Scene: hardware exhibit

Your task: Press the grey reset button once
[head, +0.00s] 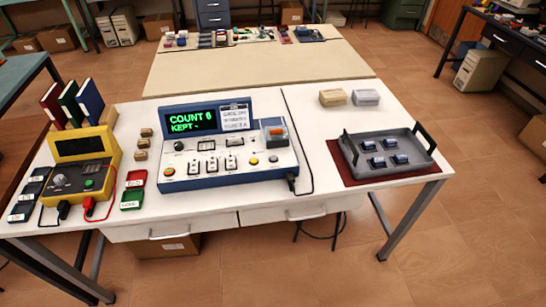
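A blue and white counter console (222,180) stands on the white table. Its dark screen (190,117) shows green text reading "COUNT", a digit that looks like 6 or 0, and "KEPT". The sloped panel has a black knob (179,146), several switches with white labels, and small round buttons, including a yellow one (253,161). An orange part sits under a clear cover (274,131) at the panel's right. I cannot tell which small button is the grey reset button. Neither of my grippers is in view.
A yellow meter (84,165) with red and black leads stands at left, near binders (70,104) and red and green blocks. A grey tray (385,152) with several dark pieces sits on a red mat at right. The front table edge before the console is clear.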

